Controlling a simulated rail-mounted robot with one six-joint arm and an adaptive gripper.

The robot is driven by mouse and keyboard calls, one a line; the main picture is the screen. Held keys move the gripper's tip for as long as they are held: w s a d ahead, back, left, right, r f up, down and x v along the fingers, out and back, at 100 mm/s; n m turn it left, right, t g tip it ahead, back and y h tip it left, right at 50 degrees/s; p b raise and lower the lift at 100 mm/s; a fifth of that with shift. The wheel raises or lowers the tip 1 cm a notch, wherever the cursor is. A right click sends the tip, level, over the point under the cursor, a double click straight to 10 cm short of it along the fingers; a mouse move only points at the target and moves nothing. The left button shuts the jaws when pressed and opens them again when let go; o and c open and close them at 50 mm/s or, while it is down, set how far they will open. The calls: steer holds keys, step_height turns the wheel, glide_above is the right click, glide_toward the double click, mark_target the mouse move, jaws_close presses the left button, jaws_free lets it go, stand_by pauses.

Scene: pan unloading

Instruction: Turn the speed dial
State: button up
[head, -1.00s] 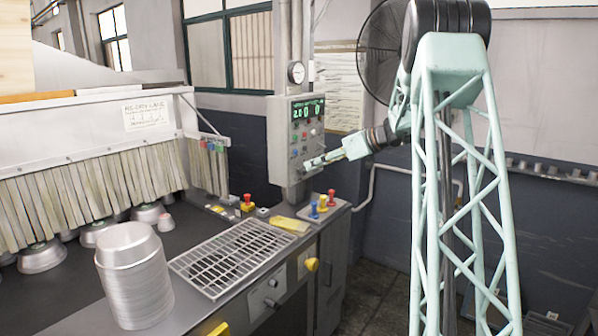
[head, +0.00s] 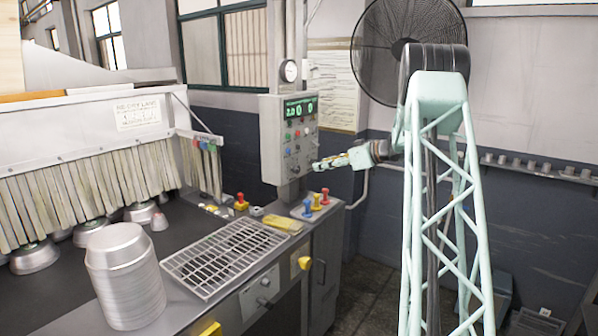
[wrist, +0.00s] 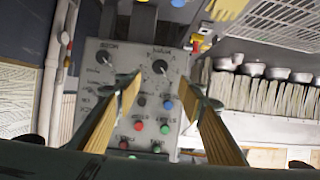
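The grey control panel (head: 288,140) hangs on the wall post, with a lit green display, coloured buttons and black dials. In the wrist view the panel (wrist: 150,110) appears upside down. One black dial (wrist: 159,67) lies between my fingertips in the picture; another dial (wrist: 104,57) lies left of them. Their labels are too blurred to tell which is the speed dial. My gripper (wrist: 161,82) is open and empty, its two yellowish fingers pointing at the panel. In the head view my gripper (head: 328,163) is by the panel's lower right edge; I see no contact.
Blue, yellow and red knobs (head: 317,202) stand on the cabinet below the panel. A metal grate (head: 225,255) and a stack of pans (head: 125,280) are to the left. A white pipe (wrist: 50,90) runs beside the panel. A fan (head: 400,45) is behind my arm.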

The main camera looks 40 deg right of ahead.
mark_target(298, 170)
steer(key=shift+w, duration=0.1)
steer(key=shift+x, duration=6.85)
steer(key=shift+f, duration=0.15)
steer(key=shift+c, duration=0.7)
steer(key=c, duration=0.7)
steer(key=shift+o, duration=0.2)
